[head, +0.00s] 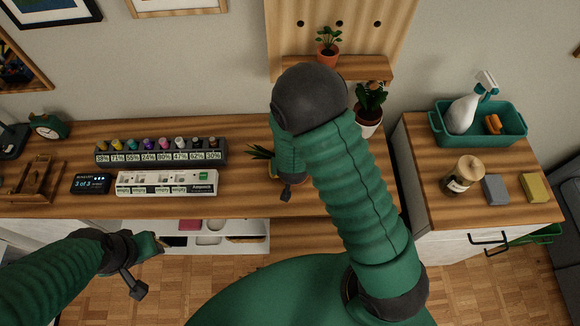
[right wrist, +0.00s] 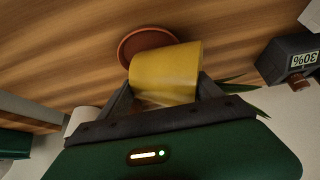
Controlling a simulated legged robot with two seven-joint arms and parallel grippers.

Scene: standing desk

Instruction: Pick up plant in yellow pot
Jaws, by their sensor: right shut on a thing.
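The yellow pot (right wrist: 165,70) is between the two dark fingers of my right gripper (right wrist: 164,92), which is shut on it, in the right wrist view. A terracotta saucer (right wrist: 140,40) shows just beyond the pot; I cannot tell whether the pot still touches it. Green leaves of the plant (right wrist: 240,86) stick out beside the right finger. In the head view the plant's leaves (head: 262,153) show left of my right forearm, which hides most of the pot and gripper. My left gripper (head: 152,246) hangs before the desk's front edge, its finger opening unclear.
A rack of small coloured bottles (head: 160,150) and a white tray (head: 167,183) stand on the desk to the left. A plant in a white pot (head: 368,128) is behind my right arm. A terracotta-potted plant (head: 327,55) sits on the wall shelf. Cleaning items stand on the right cabinet.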

